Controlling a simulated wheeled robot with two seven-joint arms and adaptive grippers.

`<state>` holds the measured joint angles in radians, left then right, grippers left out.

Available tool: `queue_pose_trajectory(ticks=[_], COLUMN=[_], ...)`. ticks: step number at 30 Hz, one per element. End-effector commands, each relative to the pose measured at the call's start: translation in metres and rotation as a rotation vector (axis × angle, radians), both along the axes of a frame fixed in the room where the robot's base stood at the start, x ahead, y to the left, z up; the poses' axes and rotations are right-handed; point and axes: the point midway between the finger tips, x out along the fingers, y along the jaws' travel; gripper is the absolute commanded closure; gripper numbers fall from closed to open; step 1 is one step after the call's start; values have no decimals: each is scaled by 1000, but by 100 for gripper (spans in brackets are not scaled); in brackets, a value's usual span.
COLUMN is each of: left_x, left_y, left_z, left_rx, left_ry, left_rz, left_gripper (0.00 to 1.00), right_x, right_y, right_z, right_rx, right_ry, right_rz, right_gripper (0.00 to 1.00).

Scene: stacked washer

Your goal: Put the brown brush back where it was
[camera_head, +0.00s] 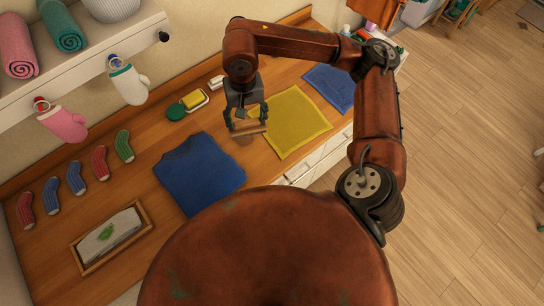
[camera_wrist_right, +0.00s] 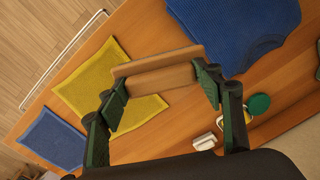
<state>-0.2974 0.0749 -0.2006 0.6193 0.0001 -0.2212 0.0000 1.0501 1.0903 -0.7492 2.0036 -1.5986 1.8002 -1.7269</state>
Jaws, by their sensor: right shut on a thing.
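The brown brush (camera_head: 249,129) is a wooden block held between the fingertips of my right gripper (camera_head: 246,117). In the head view it is over the wooden counter (camera_head: 176,130), between the blue sweater and the yellow cloth. A shadow below it suggests it is a little above the surface. In the right wrist view the brush (camera_wrist_right: 158,79) spans the gap between the two green-padded fingers (camera_wrist_right: 160,92). The brush's underside is hidden. My left gripper is not in view.
A blue sweater (camera_head: 198,174), yellow cloth (camera_head: 290,121) and blue cloth (camera_head: 330,87) lie flat nearby. A yellow sponge (camera_head: 193,99), green round item (camera_head: 175,112) and white item (camera_head: 216,82) are towards the wall. Several socks and a framed tray (camera_head: 80,253) are left.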

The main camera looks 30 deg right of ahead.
Motion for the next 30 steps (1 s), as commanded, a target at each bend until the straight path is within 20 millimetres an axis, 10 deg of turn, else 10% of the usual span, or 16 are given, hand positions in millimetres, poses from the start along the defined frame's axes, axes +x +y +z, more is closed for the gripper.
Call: queue_pose_trajectory(ticks=[6,19,30], left_x=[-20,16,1], left_y=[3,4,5], left_z=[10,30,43], left_rx=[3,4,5], left_ry=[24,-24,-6], left_rz=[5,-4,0], left_gripper=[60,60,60], right_x=[-29,-84,-129], right_y=[7,22,36], right_z=[-18,-44,-55], right_rx=[-2,-7,-4], right_ry=[5,17,31], right_rz=[-452,-1373,-2176], right_gripper=[62,62,62])
